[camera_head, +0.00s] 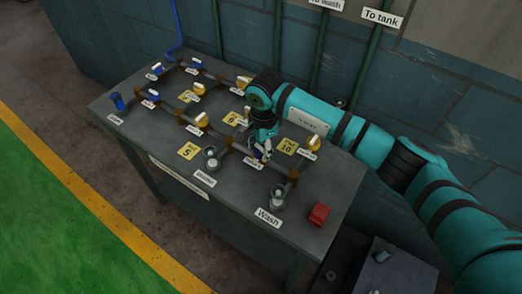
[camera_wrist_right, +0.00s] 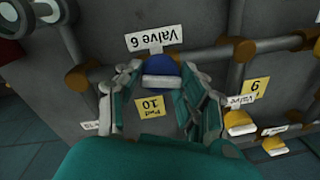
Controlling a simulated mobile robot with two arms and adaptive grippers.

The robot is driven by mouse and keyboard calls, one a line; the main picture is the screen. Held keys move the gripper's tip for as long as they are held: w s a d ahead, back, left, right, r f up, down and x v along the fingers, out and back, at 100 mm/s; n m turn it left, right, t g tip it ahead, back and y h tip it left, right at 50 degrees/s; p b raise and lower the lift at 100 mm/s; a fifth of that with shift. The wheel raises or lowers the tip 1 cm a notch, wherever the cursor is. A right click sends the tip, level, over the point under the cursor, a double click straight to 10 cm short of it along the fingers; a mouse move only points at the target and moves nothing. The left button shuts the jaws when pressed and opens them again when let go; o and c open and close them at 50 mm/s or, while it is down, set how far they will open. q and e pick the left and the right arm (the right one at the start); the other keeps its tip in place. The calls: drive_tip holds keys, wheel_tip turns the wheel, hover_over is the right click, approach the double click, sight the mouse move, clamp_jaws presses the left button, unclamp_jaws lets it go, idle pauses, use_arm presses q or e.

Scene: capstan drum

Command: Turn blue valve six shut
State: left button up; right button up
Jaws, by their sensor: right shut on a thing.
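Valve six (camera_wrist_right: 163,72) is a blue knob with a pale front edge, below its upside-down "Valve 6" label (camera_wrist_right: 158,38) in the right wrist view. My right gripper (camera_wrist_right: 163,78) has a finger on each side of the knob and is shut on it. In the head view the right gripper (camera_head: 264,150) reaches down onto the pipework at the table's right half and hides most of the knob. The pale edge looks roughly in line with the pipe, but I cannot tell the exact angle. My left gripper is not in view.
The grey table (camera_head: 150,185) carries brown-jointed pipes with several yellow and blue valves. A yellow valve (camera_head: 313,143) and a "Pad 10" card (camera_head: 288,147) are close right of the gripper. A red block (camera_head: 318,215) sits at the right front. A teal wall stands behind.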

drive_tip(key=m+b, duration=0.3)
drive_tip(key=shift+f+m, duration=0.2)
drive_tip(key=shift+m, duration=0.1)
drive_tip(key=m+b, duration=0.4)
drive_tip(key=shift+m+h, duration=0.3)
drive_tip(key=m+b, duration=0.3)
drive_tip(key=m, duration=0.1)
drive_tip(key=shift+a+r, duration=0.1)
drive_tip(key=shift+r+m+b, duration=0.15)
drive_tip(key=shift+m+b, duration=0.6)
drive_tip(key=shift+m, duration=0.65)
drive_tip(key=o, duration=1.1)
drive_tip(key=shift+h, duration=0.3)
drive_tip(key=shift+o, duration=0.2)
drive_tip(key=shift+r, duration=0.1)
